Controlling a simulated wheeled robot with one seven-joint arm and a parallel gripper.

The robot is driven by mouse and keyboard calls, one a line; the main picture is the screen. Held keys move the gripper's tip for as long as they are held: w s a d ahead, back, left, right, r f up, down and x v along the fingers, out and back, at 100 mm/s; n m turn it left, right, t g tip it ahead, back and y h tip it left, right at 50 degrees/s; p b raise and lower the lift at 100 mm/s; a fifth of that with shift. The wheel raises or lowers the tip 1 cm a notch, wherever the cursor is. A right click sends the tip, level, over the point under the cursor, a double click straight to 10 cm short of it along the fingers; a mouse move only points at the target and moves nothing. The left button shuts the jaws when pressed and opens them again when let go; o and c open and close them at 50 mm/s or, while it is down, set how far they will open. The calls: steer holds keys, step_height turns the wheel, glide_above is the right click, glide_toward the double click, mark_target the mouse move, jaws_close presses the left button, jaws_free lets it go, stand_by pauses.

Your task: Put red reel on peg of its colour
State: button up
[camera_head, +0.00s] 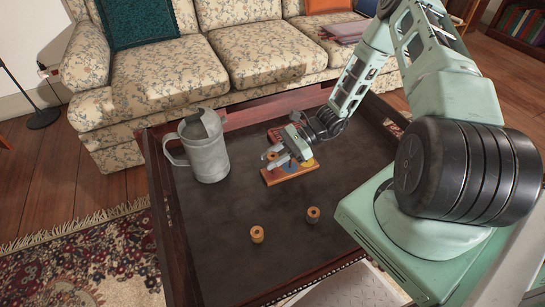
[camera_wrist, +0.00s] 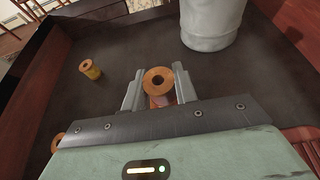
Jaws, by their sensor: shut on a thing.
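My gripper (camera_head: 278,152) is shut on a reel (camera_wrist: 158,82) with a wooden top flange and a centre hole; its winding is mostly hidden, so its colour is hard to tell. The reel also shows between the fingers in the head view (camera_head: 272,156). The pegs are largely hidden by the fingers.
A yellow reel (camera_head: 257,234) and a dark brownish reel (camera_head: 313,214) stand apart on the table's near part. A grey metal jug (camera_head: 205,148) stands left of the board. A raised wooden rim (camera_head: 165,215) edges the table (camera_head: 215,250). A floral sofa (camera_head: 170,80) is behind.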

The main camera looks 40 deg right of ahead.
steer(key=shift+f+b, duration=0.85)
steer(key=shift+f, duration=0.6)
stand_by(0.3)
steer(key=o, duration=1)
steer(key=p+v, duration=0.3)
steer(key=v, duration=1.4)
steer(key=shift+s+d+r, duration=0.1)
steer(key=shift+d+r, duration=0.05)
steer(key=shift+d, duration=0.05)
steer(key=shift+a+r, duration=0.1)
